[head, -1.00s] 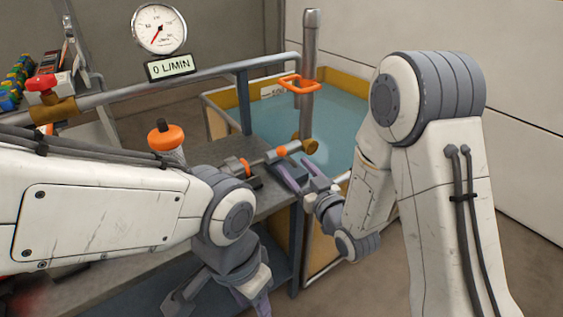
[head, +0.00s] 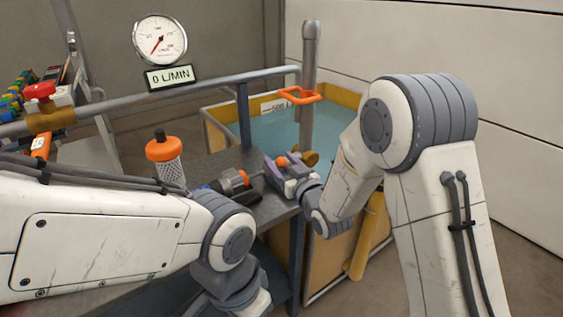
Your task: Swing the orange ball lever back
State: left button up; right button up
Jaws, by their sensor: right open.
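The orange ball (head: 281,161) of the lever sits near the right end of the dark grey bench, beside an orange-and-grey fitting (head: 234,180). My right gripper (head: 285,167) is open at the ball, with its purple-grey fingers around it. I cannot tell whether the fingers touch it. The lever's rod is mostly hidden by the gripper. My left arm crosses the lower left of the head view, and its fingertips are out of the picture at the bottom.
A blue-filled tank (head: 265,128) with a yellow rim stands behind the bench, with an upright pipe and an orange handle (head: 297,96). An orange-capped filter (head: 165,150) stands on the bench. A grey rail (head: 190,84) runs behind. The dial gauge (head: 160,39) has a display reading 0 L/MIN.

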grip_shut()
dwell(1.3)
